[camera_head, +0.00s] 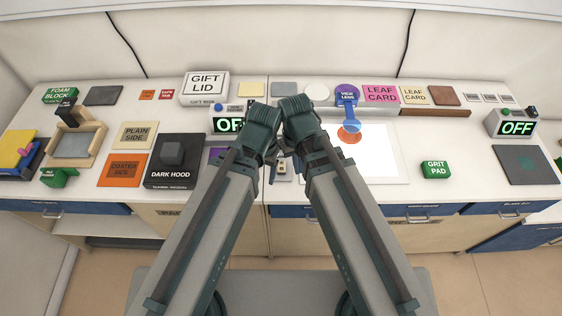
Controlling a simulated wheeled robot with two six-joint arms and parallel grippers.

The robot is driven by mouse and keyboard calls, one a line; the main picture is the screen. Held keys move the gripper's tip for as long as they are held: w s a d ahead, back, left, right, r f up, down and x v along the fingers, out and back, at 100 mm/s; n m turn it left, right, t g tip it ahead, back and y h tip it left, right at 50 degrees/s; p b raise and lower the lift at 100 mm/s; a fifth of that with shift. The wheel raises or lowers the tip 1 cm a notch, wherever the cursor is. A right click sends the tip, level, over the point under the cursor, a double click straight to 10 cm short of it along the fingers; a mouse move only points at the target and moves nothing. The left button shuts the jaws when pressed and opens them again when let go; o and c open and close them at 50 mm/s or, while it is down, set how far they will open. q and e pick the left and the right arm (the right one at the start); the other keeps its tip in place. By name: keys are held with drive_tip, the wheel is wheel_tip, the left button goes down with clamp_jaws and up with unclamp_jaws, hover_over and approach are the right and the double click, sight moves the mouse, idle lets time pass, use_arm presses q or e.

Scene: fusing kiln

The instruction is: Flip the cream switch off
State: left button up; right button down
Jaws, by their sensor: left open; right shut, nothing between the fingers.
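A small cream fixture with a dark part (283,172) shows on the counter between my two arms. It looks like the cream switch, but it is partly covered and I cannot tell its lever position. My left gripper (272,165) is open beside it on the left, mostly hidden behind its own wrist. My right gripper (296,163) is shut and empty just to the right, also largely hidden. I cannot tell whether either touches the fixture. A display with green letters starting "OF" (226,125) stands behind my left arm, its right part covered.
Another box reading OFF (516,128) stands at the far right. A black Dark Hood block (173,175) is left of my arms. A lit white panel (383,150) and a blue-handled View Lens (348,95) are to the right. Clear counter lies around the green Grit Pad (436,170).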

sight(281, 168)
drive_tip(key=w+a+r+m+g+y+p, duration=0.1)
drive_tip(key=w+a+r+m+p, duration=0.2)
drive_tip(key=w, duration=0.6)
wheel_tip(281, 168, up, 2)
drive_tip(key=shift+w+a+r+p, duration=0.15)
drive_tip(key=shift+w+a+p, duration=0.1)
drive_tip(key=shift+a+p, duration=0.7)
drive_tip(key=shift+a+b, duration=0.1)
drive_tip(key=shift+b, duration=0.2)
drive_tip(key=f+b, duration=0.4)
drive_tip(key=s+f+b, duration=0.1)
drive_tip(key=f+b, duration=0.4)
drive_tip(key=s+f+b, duration=0.1)
drive_tip(key=f+b, duration=0.3)
drive_tip(key=f, duration=0.1)
drive_tip(key=shift+s+b, duration=0.1)
drive_tip(key=shift+b, duration=0.2)
drive_tip(key=shift+r, duration=0.1)
